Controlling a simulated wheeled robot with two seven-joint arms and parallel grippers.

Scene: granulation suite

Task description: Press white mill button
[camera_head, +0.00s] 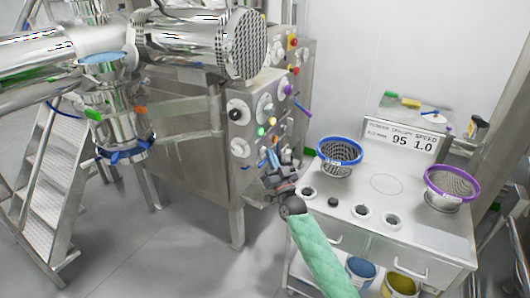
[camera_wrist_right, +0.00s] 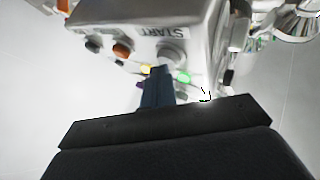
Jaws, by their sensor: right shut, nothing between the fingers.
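The steel mill cabinet's control panel (camera_head: 262,115) is left of centre in the head view and carries several coloured buttons and knobs. In the right wrist view a pale round button (camera_wrist_right: 173,50) sits by the START label. My right gripper (camera_head: 273,157) is in front of the panel's lower part, its arm coming up from below in a green sleeve. Its blue fingers (camera_wrist_right: 158,85) are shut and empty, their tips just short of or at the pale button; I cannot tell if they touch. The gripper hides part of the lower panel. My left gripper is not in view.
A steel cart (camera_head: 420,225) stands right of my arm, with a blue-rimmed sieve (camera_head: 340,153), a purple-rimmed sieve (camera_head: 452,184) and a display sign (camera_head: 402,138). Yellow (camera_wrist_right: 146,70) and green (camera_wrist_right: 183,77) buttons are close beside the fingers. Steps (camera_head: 45,190) stand at left; open floor lies between.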

